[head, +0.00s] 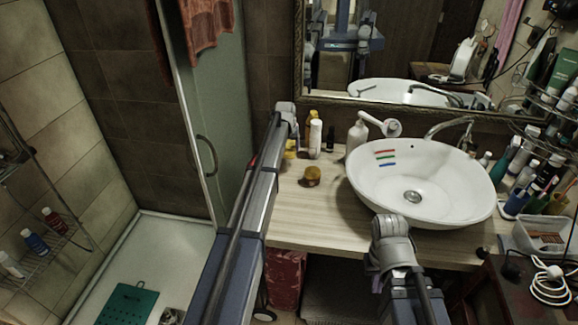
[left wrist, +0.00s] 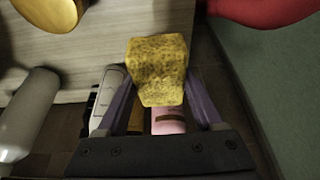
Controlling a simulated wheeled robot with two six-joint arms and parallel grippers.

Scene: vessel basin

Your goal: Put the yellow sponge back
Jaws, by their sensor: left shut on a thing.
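The yellow sponge (left wrist: 157,65), a mottled block, is between the two fingers of my left gripper (left wrist: 160,92) in the left wrist view. The gripper is shut on it. In the head view my left arm reaches to the left end of the counter and hides most of that gripper. A yellow patch (head: 290,149) shows beside the arm there; I cannot tell for sure that it is the sponge. My right arm stands in front of the basin, and its gripper fingers do not show.
Bottles (head: 315,138) stand at the back left of the counter (head: 290,215); a round golden object (head: 312,176) sits before them. The white basin (head: 420,185) is to the right, with the glass shower door (head: 220,110) at left. Several toiletries crowd the right end.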

